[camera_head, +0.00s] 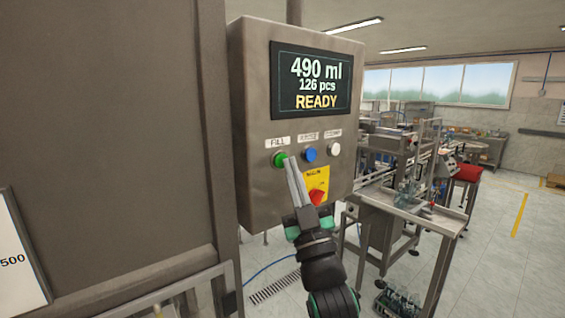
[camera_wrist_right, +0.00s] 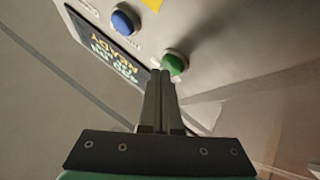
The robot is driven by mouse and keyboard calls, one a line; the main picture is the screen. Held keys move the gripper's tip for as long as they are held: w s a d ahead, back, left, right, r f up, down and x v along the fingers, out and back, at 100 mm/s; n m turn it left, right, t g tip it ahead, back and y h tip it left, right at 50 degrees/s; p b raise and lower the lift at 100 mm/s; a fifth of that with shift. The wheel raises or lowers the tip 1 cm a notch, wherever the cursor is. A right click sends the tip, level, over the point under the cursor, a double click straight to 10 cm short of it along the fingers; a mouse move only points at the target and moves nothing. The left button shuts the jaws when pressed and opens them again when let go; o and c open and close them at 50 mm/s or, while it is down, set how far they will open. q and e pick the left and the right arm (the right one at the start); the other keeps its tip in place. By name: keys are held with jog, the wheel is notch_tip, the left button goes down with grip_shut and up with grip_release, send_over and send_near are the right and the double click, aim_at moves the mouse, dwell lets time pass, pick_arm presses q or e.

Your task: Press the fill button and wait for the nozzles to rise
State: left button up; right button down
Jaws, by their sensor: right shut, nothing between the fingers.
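The green fill button (camera_head: 279,159) is on the front of a grey control box (camera_head: 255,105), under a label reading FILL. My right gripper (camera_head: 289,161) is shut and empty, with its fingertips right beside the green button. In the right wrist view the closed fingertips (camera_wrist_right: 161,74) are just below the green button (camera_wrist_right: 174,63); I cannot tell whether they touch it. The screen (camera_head: 311,80) reads 490 ml, 126 pcs, READY. The nozzles cannot be made out in either view. My left gripper is out of view.
A blue button (camera_head: 310,155) and a white button (camera_head: 334,149) sit right of the green one. A red switch on a yellow plate (camera_head: 317,183) is below them. A conveyor line with bottles (camera_head: 405,190) stands to the right. A large grey cabinet (camera_head: 110,130) fills the left.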

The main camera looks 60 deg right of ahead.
jog(key=shift+w+d, duration=0.15)
jog(key=shift+w, duration=0.2)
dwell(0.3)
dwell(0.4)
jog(key=shift+s+a, duration=0.35)
jog(key=shift+s, duration=0.4)
jog(key=shift+s+p, duration=0.1)
jog(key=shift+p, duration=0.2)
jog(key=s, duration=0.1)
jog(key=s+a+p, duration=0.1)
jog(key=s, duration=0.1)
jog(key=s+a+p, duration=0.1)
jog(key=shift+s, duration=0.2)
dwell(0.4)
